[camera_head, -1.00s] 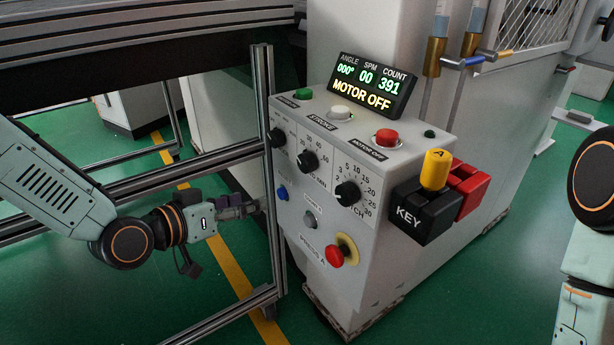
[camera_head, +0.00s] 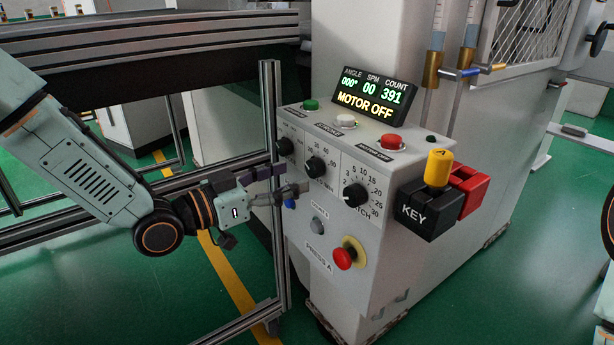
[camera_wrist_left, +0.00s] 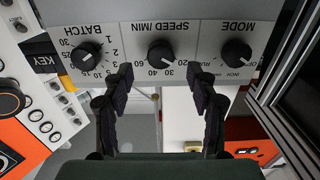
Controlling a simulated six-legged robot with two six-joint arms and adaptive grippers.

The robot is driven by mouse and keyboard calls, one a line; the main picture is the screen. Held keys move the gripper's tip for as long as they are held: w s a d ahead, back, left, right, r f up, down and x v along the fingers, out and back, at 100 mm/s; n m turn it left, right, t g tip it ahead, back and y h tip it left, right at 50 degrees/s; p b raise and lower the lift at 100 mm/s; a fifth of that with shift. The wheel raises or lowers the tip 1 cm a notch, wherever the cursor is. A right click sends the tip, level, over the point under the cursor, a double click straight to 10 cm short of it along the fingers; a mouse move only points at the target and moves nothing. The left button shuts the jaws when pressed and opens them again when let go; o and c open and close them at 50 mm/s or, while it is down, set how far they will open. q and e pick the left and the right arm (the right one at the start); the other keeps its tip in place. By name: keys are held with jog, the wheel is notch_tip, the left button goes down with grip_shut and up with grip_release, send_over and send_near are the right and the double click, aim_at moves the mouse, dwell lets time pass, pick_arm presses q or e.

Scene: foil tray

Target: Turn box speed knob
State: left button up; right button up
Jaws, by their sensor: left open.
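The speed knob (camera_head: 316,167) is a round black knob in the middle of three on the white control box (camera_head: 330,232). In the left wrist view the speed knob (camera_wrist_left: 161,56) shows upside down under the "SPEED/MIN" label. My left gripper (camera_head: 291,180) is open in front of the box, a little left of and below the knob in the head view. In the left wrist view, the left gripper (camera_wrist_left: 160,76) has its fingers spread on either side of the knob's line, with nothing between them. Whether a fingertip touches the panel cannot be told.
The batch knob (camera_head: 355,195) and mode knob (camera_head: 285,147) flank the speed knob. A blue button (camera_head: 290,203) and a red emergency button (camera_head: 344,258) sit lower. The display (camera_head: 373,97) reads MOTOR OFF. A metal frame post (camera_head: 270,110) stands close left of the box.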

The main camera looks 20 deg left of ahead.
aim_at(310, 170)
pick_arm(q)
jog(key=b+x, duration=0.1)
jog(key=x, duration=0.2)
jog(key=shift+w+f, duration=0.2)
jog(key=shift+w+d+r, duration=0.15)
jog(key=shift+w+d, duration=0.25)
jog(key=shift+d, duration=0.15)
jog(key=shift+w, duration=0.1)
jog(key=shift+w, duration=0.15)
jog(key=shift+c, duration=0.4)
jog(key=shift+c, duration=0.7)
jog(key=c, duration=0.9)
